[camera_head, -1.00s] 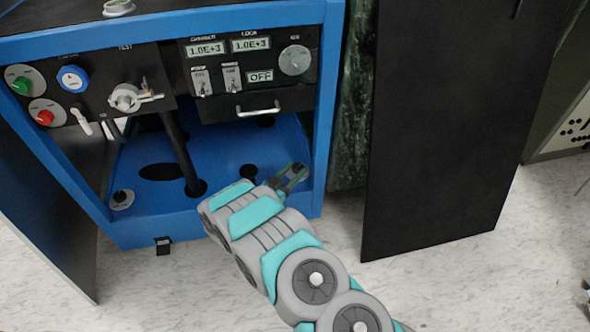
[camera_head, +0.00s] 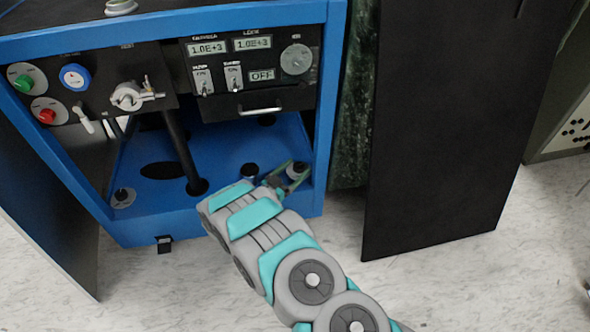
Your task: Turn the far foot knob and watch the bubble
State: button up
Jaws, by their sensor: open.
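A small round foot knob (camera_head: 297,170), pale with a dark top, stands at the right front of the blue cabinet floor (camera_head: 215,150). My gripper (camera_head: 290,174) is open, low inside the cabinet, with its thin fingers beside this knob; I cannot tell whether they touch it. A similar knob (camera_head: 122,196) on a grey disc stands at the left front, clear of my gripper. A dark round part (camera_head: 267,120) sits at the back right, partly hidden by the panel. A round pale fitting (camera_head: 120,7) on the cabinet top is cut off; no bubble can be made out.
A black post (camera_head: 182,150) and dark holes mark the cabinet floor. A control panel (camera_head: 250,75) and a drawer handle (camera_head: 259,110) hang above. Open black doors stand at left (camera_head: 45,200) and right (camera_head: 440,130). The blue frame bounds the opening.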

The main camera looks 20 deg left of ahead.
jog(key=v, duration=0.6)
jog(key=shift+s+a, duration=0.4)
jog(key=shift+s, duration=0.45)
